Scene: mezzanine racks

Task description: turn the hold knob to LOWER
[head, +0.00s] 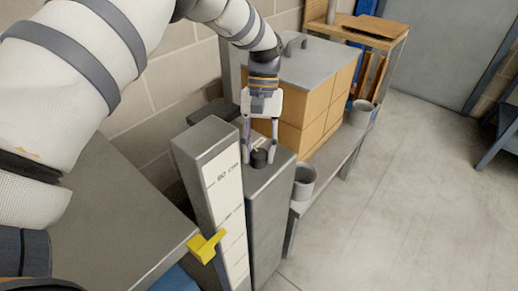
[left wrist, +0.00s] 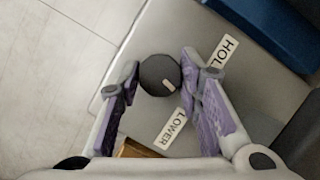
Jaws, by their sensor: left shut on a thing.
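The hold knob (head: 259,158) is a dark round knob on top of a grey box (head: 270,210). It also shows in the left wrist view (left wrist: 156,72), with a pale pointer mark at its lower right edge. The mark points between the two labels, nearer the LOWER label (left wrist: 171,131). The HOLD label (left wrist: 226,48) is partly hidden by a finger. My left gripper (head: 260,154) reaches down from above, shut on the knob, with one finger on each side, also in the left wrist view (left wrist: 158,76). My right gripper is not in view.
A tall grey post with a marked white scale (head: 225,185) and yellow pointer (head: 206,246) stands just left of the box.

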